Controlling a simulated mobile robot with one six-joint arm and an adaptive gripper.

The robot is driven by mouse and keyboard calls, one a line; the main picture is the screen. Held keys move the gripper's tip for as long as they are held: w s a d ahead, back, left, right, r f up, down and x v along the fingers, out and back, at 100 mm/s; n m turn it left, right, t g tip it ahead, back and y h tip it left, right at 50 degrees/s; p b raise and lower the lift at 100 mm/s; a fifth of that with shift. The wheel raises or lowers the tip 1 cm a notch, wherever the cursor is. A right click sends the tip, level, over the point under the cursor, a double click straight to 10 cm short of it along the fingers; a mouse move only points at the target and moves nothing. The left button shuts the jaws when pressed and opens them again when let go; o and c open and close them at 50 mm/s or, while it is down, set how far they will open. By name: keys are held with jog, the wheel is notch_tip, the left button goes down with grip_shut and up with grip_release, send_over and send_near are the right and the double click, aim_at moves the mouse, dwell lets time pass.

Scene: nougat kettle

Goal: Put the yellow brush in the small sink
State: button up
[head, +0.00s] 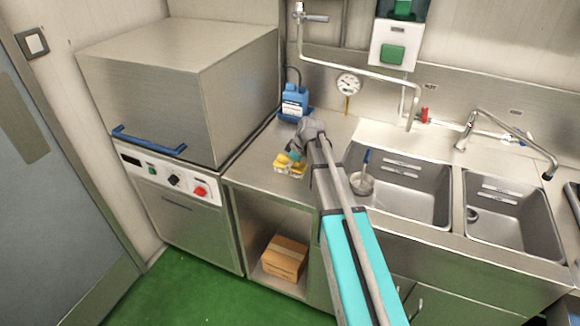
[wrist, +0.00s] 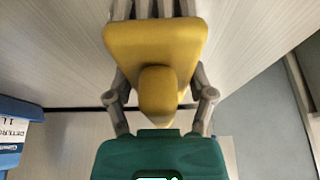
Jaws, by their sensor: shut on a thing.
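The yellow brush (head: 288,168) is in my gripper (head: 293,156), over the counter left of the sinks. In the wrist view the brush (wrist: 155,48) fills the upper middle, with a grey finger on each side and my gripper's green body below it. My gripper is shut on the brush. I cannot tell whether the brush touches the counter. The small sink (head: 512,228) is the right-hand of two steel basins, far to the right of my gripper, with a dark drain showing.
The large sink (head: 408,198) lies between, with a blue-handled pot (head: 361,184) in its left part. A blue detergent bottle (head: 295,102) stands behind my gripper; it also shows in the wrist view (wrist: 12,135). A tap (head: 500,125) arches over the small sink. A steel dishwasher (head: 165,85) stands left.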

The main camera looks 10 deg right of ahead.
jog(key=shift+r, duration=0.15)
notch_tip(320, 180, up, 2)
jog(key=shift+r+p, duration=0.1)
jog(key=shift+p, duration=1.1)
jog(key=s+r+p, duration=1)
jog(key=s, duration=0.4)
jog(key=shift+r+p, duration=0.25)
jog(key=shift+p, duration=0.1)
jog(key=shift+a, duration=0.1)
jog(key=shift+f+b, duration=0.55)
jog(key=shift+b, duration=0.05)
